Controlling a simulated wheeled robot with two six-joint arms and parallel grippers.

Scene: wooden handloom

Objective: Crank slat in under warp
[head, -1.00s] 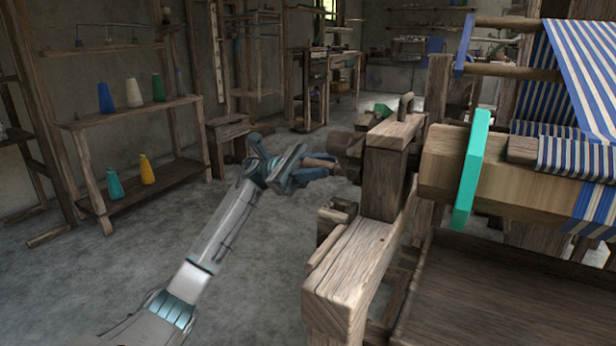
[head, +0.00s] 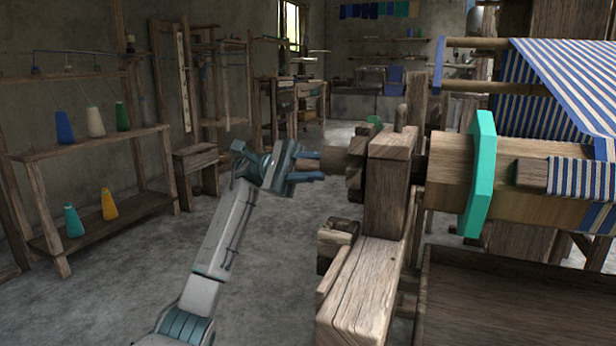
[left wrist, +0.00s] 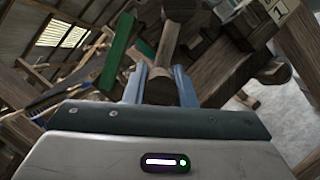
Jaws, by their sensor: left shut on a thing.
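The wooden cloth beam (head: 448,168) has a green disc (head: 481,172) around its left part. A wooden slat (head: 531,172) lies along the beam's near face. Its left end is bare, and the blue-and-white striped warp cloth (head: 582,177) covers it farther right. More cloth (head: 575,75) slopes down behind. My left gripper (head: 318,164) is shut on the wooden crank handle (head: 334,158), left of the loom post. In the left wrist view the round handle (left wrist: 158,91) sits between the two blue fingers. My right gripper is out of view.
A thick loom post (head: 387,195) stands between my left gripper and the disc, above a wooden frame rail (head: 360,300). A shelf with thread cones (head: 95,122) and a small stool (head: 196,175) stand left. The floor between is free.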

